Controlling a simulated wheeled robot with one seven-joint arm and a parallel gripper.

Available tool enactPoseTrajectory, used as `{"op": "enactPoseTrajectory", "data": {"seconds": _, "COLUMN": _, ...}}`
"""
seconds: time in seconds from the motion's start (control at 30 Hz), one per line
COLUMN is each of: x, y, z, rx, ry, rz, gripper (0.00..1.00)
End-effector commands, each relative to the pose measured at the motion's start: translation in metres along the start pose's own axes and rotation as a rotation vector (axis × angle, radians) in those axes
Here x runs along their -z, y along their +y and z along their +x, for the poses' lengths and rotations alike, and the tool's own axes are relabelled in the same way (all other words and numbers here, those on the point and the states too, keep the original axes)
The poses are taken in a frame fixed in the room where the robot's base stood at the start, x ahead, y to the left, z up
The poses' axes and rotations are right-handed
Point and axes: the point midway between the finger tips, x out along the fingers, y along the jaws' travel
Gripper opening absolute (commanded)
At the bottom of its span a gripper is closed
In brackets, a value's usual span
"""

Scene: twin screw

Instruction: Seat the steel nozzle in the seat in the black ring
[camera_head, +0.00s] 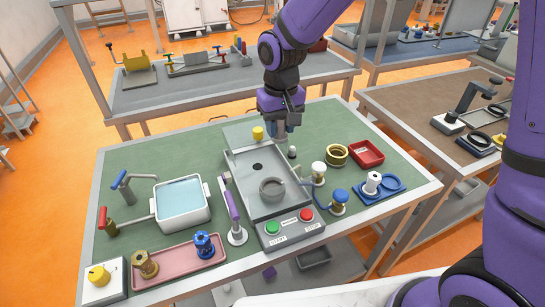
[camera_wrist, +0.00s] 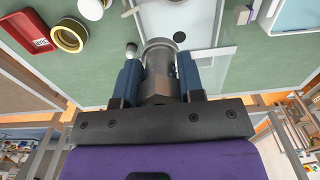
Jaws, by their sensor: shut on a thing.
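My gripper (camera_head: 281,118) is shut on the steel nozzle, above the far end of the twin-screw machine. In the wrist view the steel nozzle (camera_wrist: 159,62) is a grey cylinder with a wider round end, between the blue fingers of my gripper (camera_wrist: 160,75). In the head view the nozzle (camera_head: 280,131) shows only in part below the fingers. A dark round opening (camera_head: 258,167), possibly the black ring's seat, lies in the machine's grey plate (camera_head: 250,157), nearer the camera than the nozzle and apart from it. It also shows in the wrist view (camera_wrist: 179,37). Its inner shape is too small to tell.
A grey cup-like ring (camera_head: 272,188) stands on the plate. A clear panel (camera_head: 239,134) and yellow knob (camera_head: 258,133) are close left of my gripper. Right are white (camera_head: 319,168) and blue (camera_head: 340,196) knobs, a brass ring (camera_head: 336,154) and a red tray (camera_head: 366,153).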

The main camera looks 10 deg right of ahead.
Motion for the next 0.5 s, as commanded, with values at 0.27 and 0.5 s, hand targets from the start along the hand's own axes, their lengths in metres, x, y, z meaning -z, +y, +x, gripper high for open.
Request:
{"op": "enactPoseTrajectory", "data": {"seconds": 0.27, "x": -0.029, "y": -0.03, "z": 0.048, "rx": -0.005, "ry": -0.005, "rz": -0.096, "gripper": 0.07}}
{"op": "enactPoseTrajectory", "data": {"seconds": 0.5, "x": -0.031, "y": -0.032, "z": 0.069, "rx": -0.003, "ry": 0.0, "rz": -0.1, "gripper": 0.07}}
